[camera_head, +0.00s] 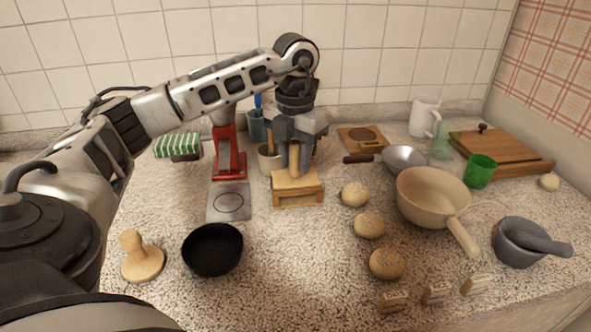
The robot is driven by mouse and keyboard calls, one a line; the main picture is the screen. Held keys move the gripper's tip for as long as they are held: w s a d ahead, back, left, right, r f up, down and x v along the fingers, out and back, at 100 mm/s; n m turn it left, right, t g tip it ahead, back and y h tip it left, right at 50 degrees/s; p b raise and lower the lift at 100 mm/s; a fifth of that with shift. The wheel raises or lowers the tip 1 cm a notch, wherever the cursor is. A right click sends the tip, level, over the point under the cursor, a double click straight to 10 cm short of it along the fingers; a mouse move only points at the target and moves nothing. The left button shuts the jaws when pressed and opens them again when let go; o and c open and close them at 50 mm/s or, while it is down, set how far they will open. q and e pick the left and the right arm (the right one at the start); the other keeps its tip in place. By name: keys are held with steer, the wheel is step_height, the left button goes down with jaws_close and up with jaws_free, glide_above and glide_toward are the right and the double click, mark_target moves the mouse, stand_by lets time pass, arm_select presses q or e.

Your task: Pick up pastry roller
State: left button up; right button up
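My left arm reaches in from the left, and my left gripper (294,168) points down at the back middle of the counter. Its two fingers stand on either side of an upright wooden handle (294,160), just above a small wooden box-like block (298,192). I cannot tell whether the fingers touch the handle, or whether the handle belongs to the block. I cannot tell for sure which thing is the pastry roller; the handle between the fingers may be part of it. My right gripper is not in view.
A red-framed press (229,160) and a holder (268,159) stand close left of the gripper. A black bowl (212,249) and wooden stamp (142,256) are at front left.

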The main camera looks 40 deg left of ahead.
mark_target(296, 141)
arm_select(q)
jaws_close()
steer(key=shift+r, duration=0.5)
step_height(296, 141, up, 2)
steer(key=shift+r, duration=0.2)
steer(key=s+d+r+p, duration=0.1)
steer(key=s+d+r, duration=0.2)
steer(key=s+r, duration=0.6)
steer(key=s, duration=0.4)
steer(key=shift+s+d+r+p, duration=0.3)
steer(key=shift+d+p, duration=0.05)
steer(key=shift+p, duration=0.05)
